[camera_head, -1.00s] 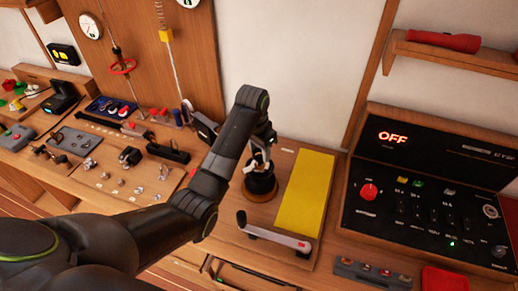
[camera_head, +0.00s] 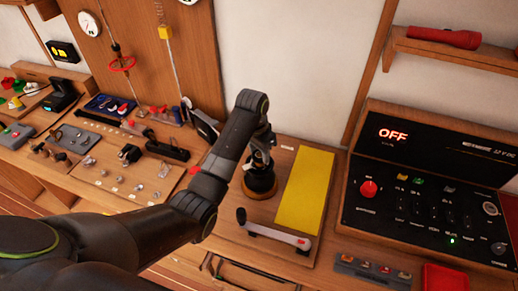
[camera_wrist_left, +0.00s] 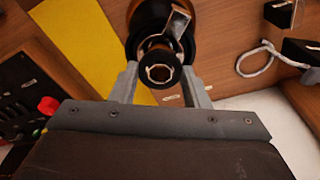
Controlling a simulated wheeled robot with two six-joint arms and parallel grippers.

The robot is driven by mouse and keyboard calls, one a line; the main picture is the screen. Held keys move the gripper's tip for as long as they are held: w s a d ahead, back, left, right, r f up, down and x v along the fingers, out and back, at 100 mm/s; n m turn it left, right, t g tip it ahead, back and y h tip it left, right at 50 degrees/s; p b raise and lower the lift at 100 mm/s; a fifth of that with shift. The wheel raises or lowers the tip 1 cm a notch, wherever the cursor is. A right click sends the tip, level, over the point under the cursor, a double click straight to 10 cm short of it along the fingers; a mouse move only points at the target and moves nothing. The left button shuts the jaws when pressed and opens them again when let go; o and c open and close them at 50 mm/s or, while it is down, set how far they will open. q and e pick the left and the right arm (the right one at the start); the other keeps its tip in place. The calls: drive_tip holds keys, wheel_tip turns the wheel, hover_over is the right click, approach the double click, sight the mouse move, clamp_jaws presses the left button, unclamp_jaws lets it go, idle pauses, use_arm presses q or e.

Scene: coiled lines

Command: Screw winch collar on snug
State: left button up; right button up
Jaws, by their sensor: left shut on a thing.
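The winch (camera_head: 260,184) is a dark drum on a brass-coloured base, standing upright on the wooden board left of the yellow panel. It also shows at the top of the left wrist view (camera_wrist_left: 146,22). My left gripper (camera_wrist_left: 160,72) is over the top of the winch, with one finger on each side of a round black collar (camera_wrist_left: 160,84) with a light hexagonal centre. The fingers are shut on the collar, which lines up with the drum. Whether it is fully seated is hidden. In the head view my wrist (camera_head: 262,140) covers the winch top. My right gripper is not in view.
A yellow panel (camera_head: 306,192) lies right of the winch, and a grey crank handle (camera_head: 273,236) lies in front. A black control panel (camera_head: 430,205) reading OFF stands at the right. Small parts cover the board (camera_head: 115,195) at the left.

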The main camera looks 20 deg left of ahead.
use_arm(q)
drive_tip(key=shift+f, duration=0.8)
drive_tip(key=shift+r+m+p, duration=0.2)
drive_tip(key=shift+m+p, duration=0.1)
drive_tip(key=shift+m, duration=0.1)
drive_tip(key=shift+a+f+m, duration=0.1)
drive_tip(key=shift+f+m, duration=0.1)
drive_tip(key=shift+m, duration=0.6)
drive_tip(key=m, duration=0.5)
drive_tip(key=shift+w+g+h, duration=0.1)
drive_tip(key=shift+g+h, duration=0.2)
drive_tip(key=m+g, duration=0.1)
drive_tip(key=m, duration=0.6)
drive_tip(key=shift+w, duration=0.1)
drive_tip(key=m, duration=0.4)
drive_tip(key=shift+m, duration=0.3)
drive_tip(key=m, duration=0.4)
drive_tip(key=shift+w+g, duration=0.15)
drive_tip(key=shift+g, duration=0.25)
drive_tip(key=m+y, duration=0.1)
drive_tip(key=m, duration=0.6)
drive_tip(key=o, duration=0.7)
